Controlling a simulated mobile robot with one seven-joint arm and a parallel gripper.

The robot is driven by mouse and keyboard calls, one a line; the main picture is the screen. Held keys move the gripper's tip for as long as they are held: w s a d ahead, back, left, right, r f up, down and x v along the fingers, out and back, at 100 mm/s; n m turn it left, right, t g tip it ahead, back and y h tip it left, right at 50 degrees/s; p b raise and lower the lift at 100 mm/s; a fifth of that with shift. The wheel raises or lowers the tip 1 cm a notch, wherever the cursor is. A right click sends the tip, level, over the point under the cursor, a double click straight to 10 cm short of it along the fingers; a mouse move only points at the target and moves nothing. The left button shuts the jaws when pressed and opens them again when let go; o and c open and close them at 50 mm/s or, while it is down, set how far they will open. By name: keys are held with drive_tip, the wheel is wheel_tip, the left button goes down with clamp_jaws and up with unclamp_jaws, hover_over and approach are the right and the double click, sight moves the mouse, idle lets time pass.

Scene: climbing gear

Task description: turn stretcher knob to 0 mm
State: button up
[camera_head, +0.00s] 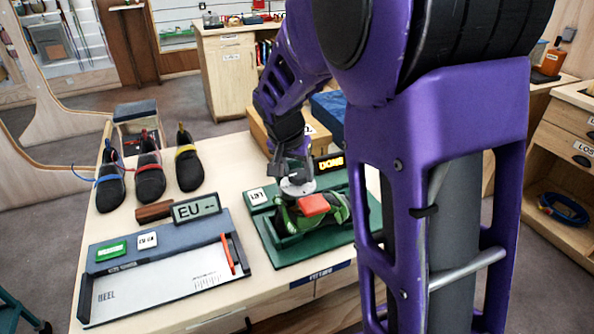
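The shoe stretcher is a dark green base (272,247) on the light wooden table, with a green and black shoe (337,207) on it. A red block (314,204) lies on top of the shoe. A round grey disc (298,188), which looks like the stretcher knob, is at the rear of the shoe. My gripper (296,175) points down right at this disc; its fingers are too small and dark to tell whether they are open or shut on it. No mm scale can be read. A small display (330,164) behind shows orange letters like "DONE".
A foot-measuring board (165,275) with a red slider (228,254) and an "EU" display (196,208) lies left of the stretcher. Several dark climbing shoes (150,176) stand at the back left. A cardboard box (257,134) is behind my gripper. My purple arm hides the table's right side.

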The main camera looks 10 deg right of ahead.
drive_tip(key=c, duration=0.7)
drive_tip(key=shift+n, duration=0.3)
drive_tip(key=n, duration=0.1)
drive_tip(key=n+y, duration=0.1)
drive_tip(key=n, duration=0.1)
drive_tip(key=n+p, duration=0.1)
drive_tip(key=shift+s+d+n+t+y, duration=0.1)
drive_tip(key=shift+d+n+t+y, duration=0.2)
drive_tip(key=shift+t+y, duration=0.1)
drive_tip(key=n+y, duration=0.1)
drive_tip(key=n, duration=0.2)
drive_tip(key=shift+d+f, duration=0.1)
drive_tip(key=shift+d, duration=0.1)
drive_tip(key=n+y+b, duration=0.1)
drive_tip(key=n, duration=0.1)
drive_tip(key=n+y+b, duration=0.1)
drive_tip(key=n, duration=0.2)
drive_tip(key=shift+d+f+g, duration=0.1)
drive_tip(key=shift+g, duration=0.2)
drive_tip(key=n+b, duration=0.1)
drive_tip(key=n, duration=0.1)
drive_tip(key=n+g+y, duration=0.1)
drive_tip(key=n, duration=0.1)
drive_tip(key=shift+w+n+b, duration=0.2)
drive_tip(key=shift+n+b, duration=0.2)
